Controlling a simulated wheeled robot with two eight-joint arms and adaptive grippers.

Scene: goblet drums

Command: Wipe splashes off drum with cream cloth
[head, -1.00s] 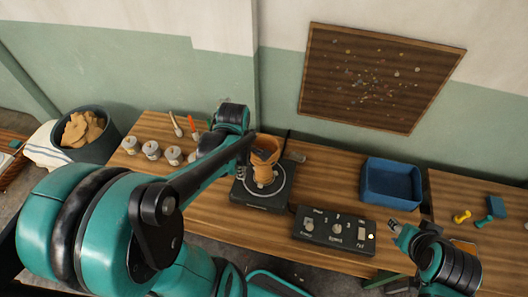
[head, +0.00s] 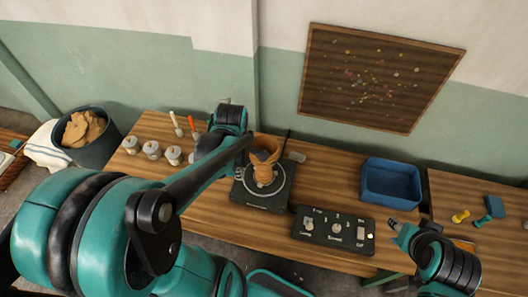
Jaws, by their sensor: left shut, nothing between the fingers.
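The goblet drum (head: 265,153), orange-brown with a narrow waist, stands upright on a black turntable (head: 281,191). My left gripper (head: 240,168) is shut and empty, just left of the drum; a small gap seems to lie between them. My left forearm covers the table to the left of it. Splashes on the drum are too small to make out. I cannot pick out a cream cloth for certain; a whitish striped cloth (head: 43,146) hangs at the far left beside a bin. My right gripper (head: 395,225) is by the table's front right, its fingers too small to read.
A dark bin (head: 98,150) holds tan lumps. Several grey jars (head: 152,150) and two upright tools stand at the table's back left. A control box (head: 334,230) lies front right of the turntable. A blue tray (head: 391,183) sits at the right.

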